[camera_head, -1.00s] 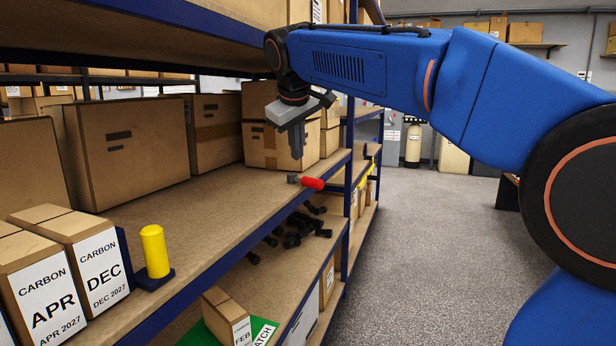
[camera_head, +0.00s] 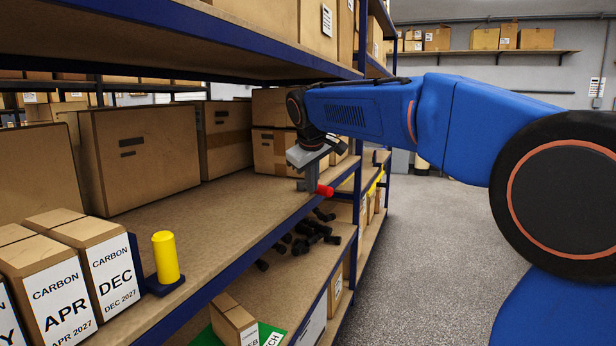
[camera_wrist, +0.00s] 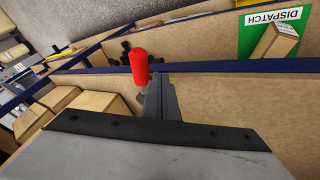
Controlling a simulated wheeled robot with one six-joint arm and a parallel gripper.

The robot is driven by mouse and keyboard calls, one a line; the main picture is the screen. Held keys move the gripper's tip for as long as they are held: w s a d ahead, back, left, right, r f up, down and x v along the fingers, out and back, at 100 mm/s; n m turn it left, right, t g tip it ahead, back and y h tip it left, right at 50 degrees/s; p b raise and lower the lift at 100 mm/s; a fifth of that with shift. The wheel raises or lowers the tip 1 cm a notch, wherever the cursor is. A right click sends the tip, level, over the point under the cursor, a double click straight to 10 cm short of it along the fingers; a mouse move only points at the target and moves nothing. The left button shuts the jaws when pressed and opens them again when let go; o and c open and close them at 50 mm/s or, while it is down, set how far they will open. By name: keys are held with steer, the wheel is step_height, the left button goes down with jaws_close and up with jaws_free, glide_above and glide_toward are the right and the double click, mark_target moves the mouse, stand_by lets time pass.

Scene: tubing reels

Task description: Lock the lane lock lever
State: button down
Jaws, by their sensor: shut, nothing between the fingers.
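The lane lock lever is a short lever with a red grip (camera_head: 325,190) at the front edge of the middle shelf. Its red end points out over the aisle side. My gripper (camera_head: 312,189) is shut and empty, pointing down right beside the lever. In the wrist view the red grip (camera_wrist: 139,66) stands just left of my closed fingertips (camera_wrist: 158,80). The fingers hide part of the lever, and I cannot tell whether they touch it.
A yellow post (camera_head: 165,257) stands at the shelf front beside the CARBON DEC box (camera_head: 107,268). Large cartons (camera_head: 140,155) line the shelf back. An upper shelf (camera_head: 200,38) hangs above. Black fittings (camera_head: 305,240) and a green mat (camera_head: 270,334) lie below.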

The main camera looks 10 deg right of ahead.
mark_target(324, 187)
steer(key=shift+w+d+f, duration=0.3)
steer(key=shift+w+d, duration=0.3)
steer(key=shift+d, duration=0.25)
steer(key=shift+d, duration=0.15)
steer(key=shift+w+d+n+y, duration=0.25)
steer(key=shift+d+n+y, duration=0.15)
steer(key=shift+d+n, duration=0.3)
steer(key=shift+w+d+n+y, duration=0.2)
steer(key=shift+d+n+y, duration=0.2)
steer(key=shift+d+n, duration=0.25)
steer(key=shift+w+d+n+y, duration=1)
steer(key=shift+w+d+n, duration=0.9)
steer(key=shift+w, duration=0.2)
